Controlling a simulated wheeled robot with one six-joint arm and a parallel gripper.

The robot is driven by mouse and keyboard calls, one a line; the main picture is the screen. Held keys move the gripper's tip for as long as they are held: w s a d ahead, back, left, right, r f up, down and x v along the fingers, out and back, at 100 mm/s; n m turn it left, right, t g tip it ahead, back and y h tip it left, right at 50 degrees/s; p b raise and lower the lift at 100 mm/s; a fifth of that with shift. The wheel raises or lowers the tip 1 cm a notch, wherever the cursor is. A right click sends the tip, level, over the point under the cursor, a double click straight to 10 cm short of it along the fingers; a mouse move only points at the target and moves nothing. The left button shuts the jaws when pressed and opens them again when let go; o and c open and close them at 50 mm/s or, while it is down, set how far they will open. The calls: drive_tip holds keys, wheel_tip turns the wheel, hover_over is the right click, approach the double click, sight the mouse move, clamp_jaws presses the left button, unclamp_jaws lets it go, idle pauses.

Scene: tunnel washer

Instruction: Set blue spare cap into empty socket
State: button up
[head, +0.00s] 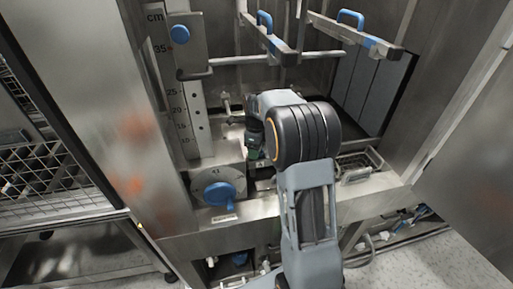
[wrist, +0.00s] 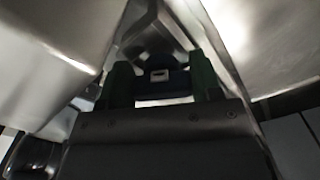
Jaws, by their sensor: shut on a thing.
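My gripper (head: 253,142) is inside the steel washer bay in the head view, left of my dark rounded wrist joint. In the wrist view its two dark green fingers (wrist: 160,82) are shut on a dark blue piece, which I take to be the blue spare cap (wrist: 158,77), with a small pale mark on it. The cap is dim there, and I cannot make it out in the head view. I cannot pick out the empty socket in either view; my arm covers part of the bay.
A blue dial knob (head: 220,194) sticks out at the bay's lower left. A scale plate with a blue knob (head: 180,34) stands behind it. Bars with blue handles (head: 350,18) hang above. A wire basket (head: 357,168) is right of my arm. Steel panels flank the bay.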

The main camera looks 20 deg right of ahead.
drive_tip(key=shift+f+b, duration=0.3)
drive_tip(key=shift+f, duration=0.3)
drive_tip(key=shift+s, duration=0.1)
drive_tip(key=shift+f, duration=0.1)
